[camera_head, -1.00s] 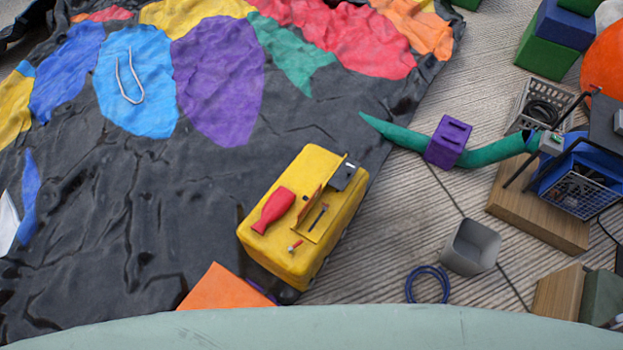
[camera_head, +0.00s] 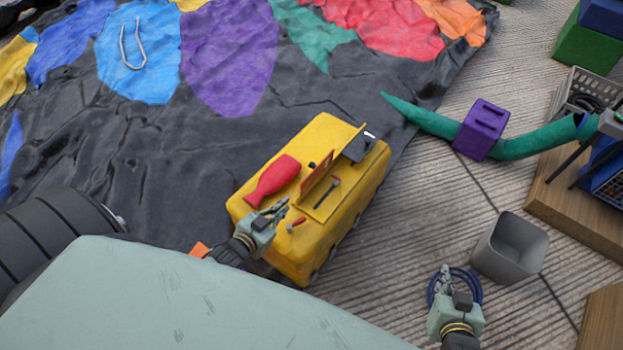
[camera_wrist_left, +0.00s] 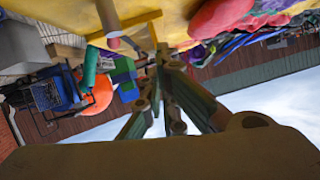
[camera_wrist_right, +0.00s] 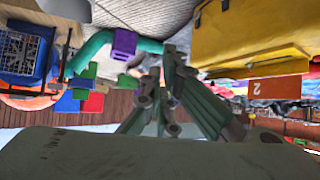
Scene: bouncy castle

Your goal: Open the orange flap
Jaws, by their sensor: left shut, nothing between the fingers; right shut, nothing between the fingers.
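A yellow box (camera_head: 345,205) stands at the edge of the black sheet. An orange panel marked "2" (camera_wrist_right: 278,90) shows beside the yellow box in the right wrist view. In the head view an orange piece (camera_head: 199,250) peeks out behind my left arm, mostly hidden; I cannot tell if it is the same panel. A thin brown-orange plate (camera_head: 317,177) stands upright on the box top. My left gripper (camera_head: 279,209) is shut and empty, over the box's near left edge. My right gripper (camera_head: 445,274) is shut and empty, right of the box above a blue ring.
A red bottle-shaped object (camera_head: 272,180) and a small red-handled tool (camera_head: 297,224) lie on the box. A grey bin (camera_head: 508,250) and the blue ring (camera_head: 468,284) are at right. A green tube (camera_head: 530,140) passes through a purple block (camera_head: 480,128).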

